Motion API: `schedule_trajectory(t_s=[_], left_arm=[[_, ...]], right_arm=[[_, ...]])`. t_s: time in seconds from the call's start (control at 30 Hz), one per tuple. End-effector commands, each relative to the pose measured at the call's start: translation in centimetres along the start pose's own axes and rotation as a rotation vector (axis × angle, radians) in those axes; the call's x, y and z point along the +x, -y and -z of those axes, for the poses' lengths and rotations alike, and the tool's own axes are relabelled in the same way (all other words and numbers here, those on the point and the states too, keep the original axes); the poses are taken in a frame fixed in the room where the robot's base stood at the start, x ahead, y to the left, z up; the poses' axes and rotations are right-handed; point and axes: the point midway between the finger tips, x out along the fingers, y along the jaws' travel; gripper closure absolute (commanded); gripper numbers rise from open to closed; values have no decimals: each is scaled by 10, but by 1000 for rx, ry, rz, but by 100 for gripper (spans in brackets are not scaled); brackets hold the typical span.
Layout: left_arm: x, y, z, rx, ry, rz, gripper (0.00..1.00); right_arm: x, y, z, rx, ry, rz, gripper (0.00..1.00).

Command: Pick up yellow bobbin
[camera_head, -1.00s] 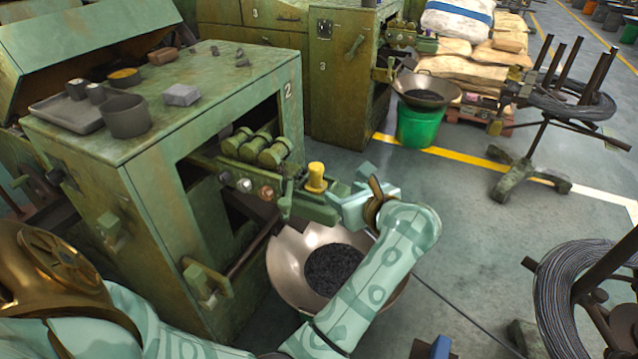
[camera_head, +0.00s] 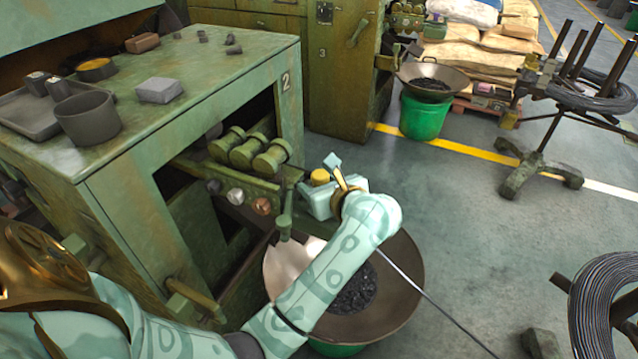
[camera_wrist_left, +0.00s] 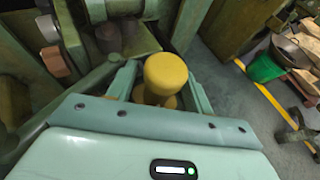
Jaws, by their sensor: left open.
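The yellow bobbin (camera_head: 320,177) stands upright on the green machine's protruding ledge, above the metal bowl. In the head view only its top shows over my left gripper (camera_head: 333,180). In the left wrist view the yellow bobbin (camera_wrist_left: 165,76) sits between the two fingers of my left gripper (camera_wrist_left: 163,88), which are open on either side of it. Its lower part is partly hidden by the gripper body. I cannot tell whether either finger touches it. My right gripper is not in view.
The green machine (camera_head: 190,135) stands close at left, with rollers (camera_head: 250,150) beside the ledge. A wide metal bowl (camera_head: 405,275) of dark pieces lies below my left arm.

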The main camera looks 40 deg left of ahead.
Motion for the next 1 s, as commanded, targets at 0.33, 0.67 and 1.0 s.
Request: schedule_trajectory(t_s=[0.33, 0.67, 1.0], left_arm=[[-1, 0, -1, -1, 0, 0, 99], [-7, 0, -15, -6, 1, 2, 99], [-35, 0, -83, -8, 2, 2, 99]], right_arm=[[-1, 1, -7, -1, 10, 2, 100], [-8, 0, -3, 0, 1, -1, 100], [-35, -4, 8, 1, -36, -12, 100]])
